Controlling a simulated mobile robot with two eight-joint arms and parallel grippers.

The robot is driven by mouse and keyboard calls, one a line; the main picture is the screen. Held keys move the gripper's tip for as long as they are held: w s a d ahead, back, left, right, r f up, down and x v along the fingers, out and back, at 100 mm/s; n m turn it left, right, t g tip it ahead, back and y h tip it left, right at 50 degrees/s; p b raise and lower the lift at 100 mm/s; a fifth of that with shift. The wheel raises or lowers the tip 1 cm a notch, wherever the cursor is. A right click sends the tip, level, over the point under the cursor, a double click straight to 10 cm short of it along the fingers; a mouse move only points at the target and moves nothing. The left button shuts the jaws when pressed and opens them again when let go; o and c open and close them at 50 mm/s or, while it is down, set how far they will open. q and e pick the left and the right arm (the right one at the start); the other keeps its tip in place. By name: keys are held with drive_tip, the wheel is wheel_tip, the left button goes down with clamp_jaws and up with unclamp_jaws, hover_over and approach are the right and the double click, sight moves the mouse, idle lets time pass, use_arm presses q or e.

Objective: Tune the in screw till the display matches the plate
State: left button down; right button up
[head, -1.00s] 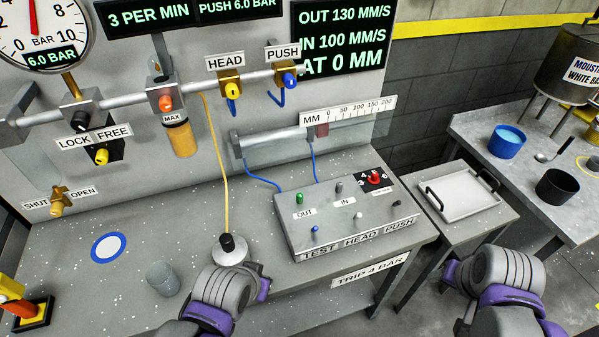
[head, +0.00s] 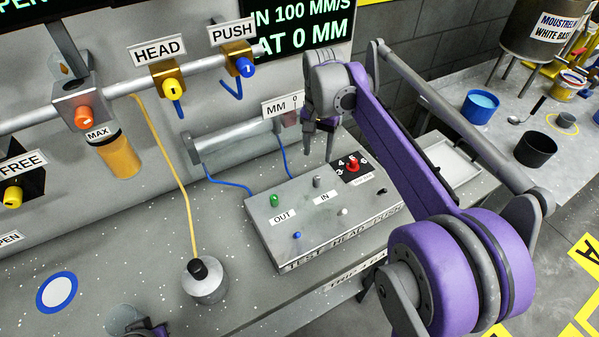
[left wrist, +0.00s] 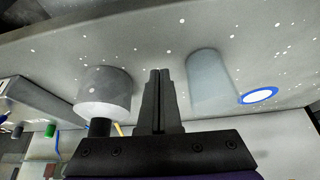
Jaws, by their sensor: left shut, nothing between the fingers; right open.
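The in screw (head: 317,182) is a small grey post behind the IN label on the grey control box (head: 300,240). The green out screw (head: 274,200) stands to its left. The black display (head: 297,30) reads IN 100 MM/S and AT 0 MM in green; its top line is cut off. I cannot make out a plate with a target speed. My right gripper (head: 329,152) is open and empty, pointing down just behind the in screw, apart from it as far as I can tell. My left gripper (left wrist: 159,75) is shut and empty above the bench.
A red dial (head: 352,166) stands right of the in screw. A metal weight with a black knob (head: 205,285) sits left of the box; a clear cup (left wrist: 208,75) shows in the left wrist view. A glass cylinder (head: 235,145) lies behind the box. Bare bench surrounds the blue ring (head: 41,297).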

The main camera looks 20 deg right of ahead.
sight(317, 177)
wheel_tip(317, 177, down, 10)
drive_tip(key=shift+s+f+b, duration=0.1)
drive_tip(key=shift+s+b, duration=0.05)
drive_tip(key=shift+b, duration=0.15)
clamp_jaws()
idle(0.3)
